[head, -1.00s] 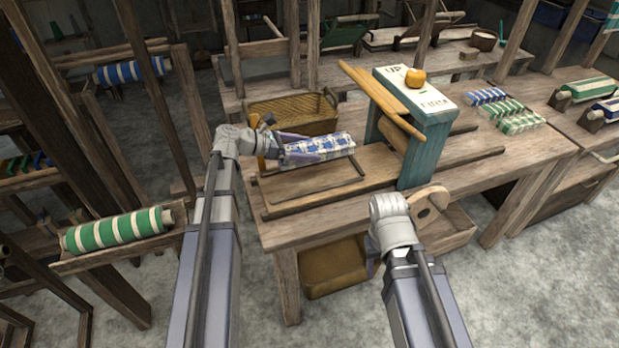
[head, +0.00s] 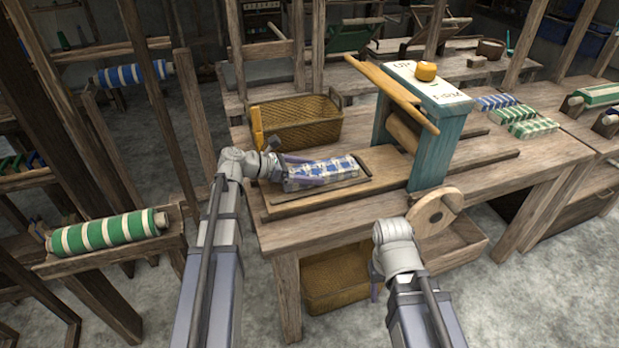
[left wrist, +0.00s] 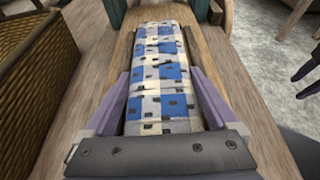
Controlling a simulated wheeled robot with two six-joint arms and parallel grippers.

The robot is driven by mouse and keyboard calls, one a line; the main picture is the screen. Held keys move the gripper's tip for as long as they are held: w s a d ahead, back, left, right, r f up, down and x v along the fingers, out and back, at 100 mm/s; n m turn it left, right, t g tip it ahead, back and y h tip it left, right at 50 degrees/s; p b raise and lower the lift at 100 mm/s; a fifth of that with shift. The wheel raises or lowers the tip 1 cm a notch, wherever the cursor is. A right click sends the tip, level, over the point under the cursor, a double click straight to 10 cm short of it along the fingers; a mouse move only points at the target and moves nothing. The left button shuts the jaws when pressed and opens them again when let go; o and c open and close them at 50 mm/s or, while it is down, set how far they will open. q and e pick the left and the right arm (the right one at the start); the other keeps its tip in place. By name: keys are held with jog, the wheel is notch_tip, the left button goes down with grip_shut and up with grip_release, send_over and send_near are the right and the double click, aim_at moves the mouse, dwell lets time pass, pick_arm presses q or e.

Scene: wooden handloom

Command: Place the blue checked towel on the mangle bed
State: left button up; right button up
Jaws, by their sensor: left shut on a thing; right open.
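The blue checked towel (head: 322,172) is a folded blue and white roll at the left end of the mangle bed (head: 385,164), the wooden board of the teal mangle (head: 436,150). My left gripper (head: 318,178) is shut on the towel, with one finger along each long side. In the left wrist view the towel (left wrist: 162,75) lies lengthwise between the fingers (left wrist: 165,95), over the bed. I cannot tell whether its underside touches the board. My right gripper (head: 374,285) is low in front of the table, mostly hidden behind my right wrist, and holds nothing visible.
A wicker basket (head: 296,125) stands behind the towel; its side also shows in the left wrist view (left wrist: 38,85). Blue and green checked towels (head: 522,115) lie right of the mangle. A wooden disc (head: 436,214) stands at the table's front. An orange object (head: 426,72) sits on the mangle top.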

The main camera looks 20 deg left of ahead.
pick_arm(q)
jog(key=shift+f, duration=0.15)
jog(key=o, duration=1.1)
